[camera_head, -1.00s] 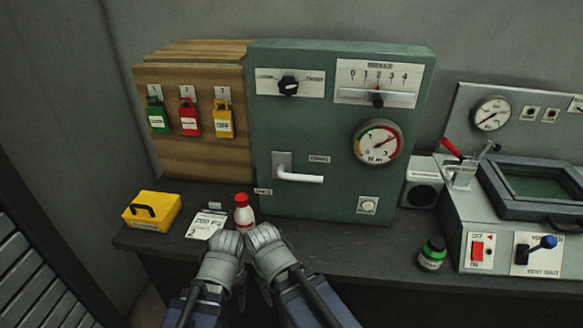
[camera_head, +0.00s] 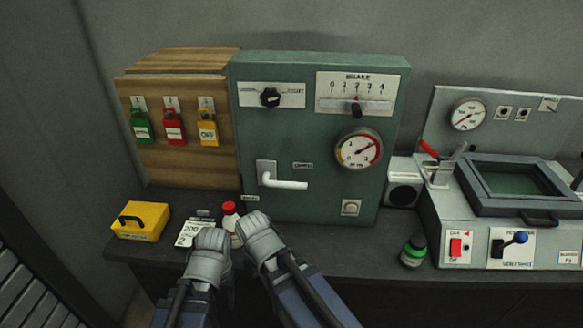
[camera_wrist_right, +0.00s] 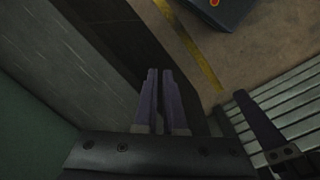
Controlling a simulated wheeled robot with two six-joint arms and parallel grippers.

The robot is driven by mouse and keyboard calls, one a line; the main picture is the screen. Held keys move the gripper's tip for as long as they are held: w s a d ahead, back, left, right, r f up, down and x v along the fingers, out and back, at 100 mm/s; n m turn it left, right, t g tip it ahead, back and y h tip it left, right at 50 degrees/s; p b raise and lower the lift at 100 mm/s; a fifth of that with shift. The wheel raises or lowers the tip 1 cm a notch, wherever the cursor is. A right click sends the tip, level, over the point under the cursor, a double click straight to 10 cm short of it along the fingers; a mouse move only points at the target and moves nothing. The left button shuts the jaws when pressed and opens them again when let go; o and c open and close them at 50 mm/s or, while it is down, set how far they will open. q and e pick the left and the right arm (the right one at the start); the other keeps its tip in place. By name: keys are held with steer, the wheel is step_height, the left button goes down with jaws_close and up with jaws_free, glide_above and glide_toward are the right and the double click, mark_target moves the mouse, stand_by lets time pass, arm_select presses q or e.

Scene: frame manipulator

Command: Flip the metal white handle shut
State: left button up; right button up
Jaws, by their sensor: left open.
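The white metal handle (camera_head: 288,184) is on the lower left of the green panel box (camera_head: 312,115). It sticks out level to the right from a grey plate. My left gripper (camera_head: 212,240) is below and to the left of it, over the table's front, and is open. My right gripper (camera_head: 258,222) is beside the left one, below the handle and apart from it. In the right wrist view its two dark fingers (camera_wrist_right: 162,95) are close together with nothing seen between them. The handle does not show in that view.
A red-capped bottle (camera_head: 229,213) and a paper note (camera_head: 192,232) are just behind my grippers. A yellow box (camera_head: 140,221) is at left. A green-capped jar (camera_head: 413,251) and a grey machine (camera_head: 470,215) are at right.

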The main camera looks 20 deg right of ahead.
steer(key=w+d+r+n+p, duration=0.1)
steer(key=w+r+p, duration=0.1)
steer(key=r+p, duration=0.3)
steer(key=w+d+r+n+p, duration=0.1)
steer(key=w+d+r+p, duration=0.1)
steer(key=r, duration=0.4)
steer(key=w+d+r+n+t+p, duration=0.1)
steer(key=w+r+n+p, duration=0.1)
steer(key=w+r+p, duration=0.2)
steer(key=shift+w+d+r+p, duration=0.15)
steer(key=shift+r+p, duration=0.75)
steer(key=shift+p, duration=0.9)
jaws_close()
step_height(320, 180, up, 16)
steer(key=f+n+t+p, duration=0.1)
steer(key=n+p, duration=0.4)
steer(key=p, duration=1)
glide_above(294, 183)
steer(key=s+a, duration=0.1)
steer(key=s, duration=0.2)
steer(key=shift+r, duration=0.25)
steer(key=shift+f, duration=0.2)
steer(key=b+x, duration=1.3)
steer(key=shift+w+a+f+b, duration=0.15)
steer(key=shift+a+f+b, duration=0.15)
steer(key=shift+f+b, duration=0.1)
steer(key=shift+y, duration=0.3)
